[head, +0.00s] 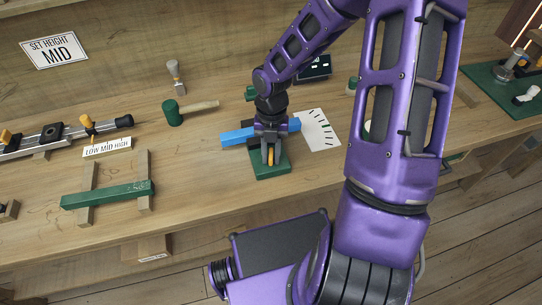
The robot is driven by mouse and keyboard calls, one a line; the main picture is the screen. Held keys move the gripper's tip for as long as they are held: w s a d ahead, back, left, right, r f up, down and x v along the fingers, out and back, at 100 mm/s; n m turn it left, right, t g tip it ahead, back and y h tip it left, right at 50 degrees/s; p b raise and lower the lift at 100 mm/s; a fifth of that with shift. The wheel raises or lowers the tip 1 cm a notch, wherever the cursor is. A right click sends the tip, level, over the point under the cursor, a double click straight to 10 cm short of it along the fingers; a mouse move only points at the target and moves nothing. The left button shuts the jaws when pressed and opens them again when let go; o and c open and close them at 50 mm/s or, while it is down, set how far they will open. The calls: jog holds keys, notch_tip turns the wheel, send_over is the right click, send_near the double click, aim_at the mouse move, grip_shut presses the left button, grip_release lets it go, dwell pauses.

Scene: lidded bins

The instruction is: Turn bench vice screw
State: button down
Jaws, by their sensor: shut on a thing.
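The bench vice, with a green base (272,173), sits near the front edge of the bench at mid picture. A blue bar (236,136) lies across it behind my gripper, and its right end shows past the gripper. My gripper (269,157) points down over the front of the vice and is shut on the orange vice screw handle (271,158). The fingers and wrist hide most of the screw and the vice jaws. A white sheet (321,130) with dark marks and a small green mark lies just right of the vice.
A green mallet (173,113) and a standing brush-like tool (176,78) are behind left. A green bar (108,195) on wooden strips and a rail fixture (65,135) are at left. A "SET HEIGHT MID" sign (54,48) hangs behind.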

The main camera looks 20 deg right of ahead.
aim_at(271, 155)
jog(key=c, duration=1)
grip_release()
jog(key=shift+o, duration=0.2)
jog(key=shift+r, duration=2.5)
